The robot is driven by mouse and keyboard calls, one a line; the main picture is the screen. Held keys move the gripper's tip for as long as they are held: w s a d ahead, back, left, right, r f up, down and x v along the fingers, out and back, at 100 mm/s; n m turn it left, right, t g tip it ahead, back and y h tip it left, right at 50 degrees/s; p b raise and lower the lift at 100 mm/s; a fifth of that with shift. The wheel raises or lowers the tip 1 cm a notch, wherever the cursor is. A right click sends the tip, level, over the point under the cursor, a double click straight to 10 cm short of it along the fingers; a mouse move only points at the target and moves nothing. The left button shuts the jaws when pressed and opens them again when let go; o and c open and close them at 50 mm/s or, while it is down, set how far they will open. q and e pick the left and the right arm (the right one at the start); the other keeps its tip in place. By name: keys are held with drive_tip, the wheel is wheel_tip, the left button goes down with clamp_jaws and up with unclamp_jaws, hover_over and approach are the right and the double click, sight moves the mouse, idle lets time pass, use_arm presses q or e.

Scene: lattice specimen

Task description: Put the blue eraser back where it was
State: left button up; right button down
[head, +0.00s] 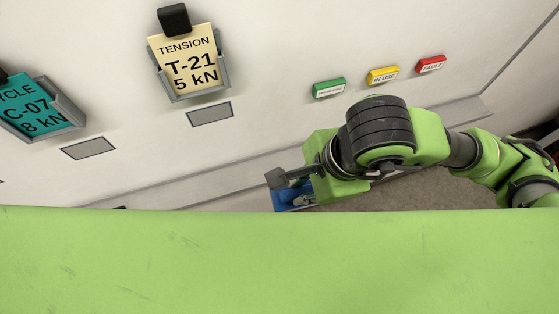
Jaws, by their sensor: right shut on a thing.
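The blue eraser (284,197) shows at the centre of the head view, just above the green edge. Only part of it is visible, as my right gripper covers the rest. My right gripper (290,186) is shut on the eraser, with one dark finger across its upper side. The eraser appears close to the grey ledge (228,175) on the white wall, but I cannot tell whether it touches it. My left gripper is not in view.
The wall carries a cream card (194,68) and a teal card (36,108) in grey holders, with blank grey plates (210,114) below. Green (329,87), yellow (383,76) and red (431,64) labelled blocks sit above the ledge's right part. The ledge left of the gripper looks bare.

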drive_tip(key=w+a+f+b, duration=0.1)
drive_tip(key=w+f, duration=0.2)
drive_tip(key=w, duration=0.1)
drive_tip(key=w+a+f+b, duration=0.1)
drive_tip(key=w+f, duration=0.2)
drive_tip(key=w, duration=0.2)
drive_tip(key=w+a+f+b, duration=0.1)
drive_tip(key=w+f, duration=0.3)
drive_tip(key=shift+w+a+b, duration=0.35)
drive_tip(key=shift+b, duration=0.05)
wheel_tip(320, 180, down, 3)
drive_tip(key=shift+w+r+b, duration=0.1)
drive_tip(key=shift+w+b, duration=0.05)
drive_tip(key=shift+b, duration=0.55)
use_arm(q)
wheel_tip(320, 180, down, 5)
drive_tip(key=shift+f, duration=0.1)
use_arm(e)
drive_tip(key=c, duration=2)
unclamp_jaws()
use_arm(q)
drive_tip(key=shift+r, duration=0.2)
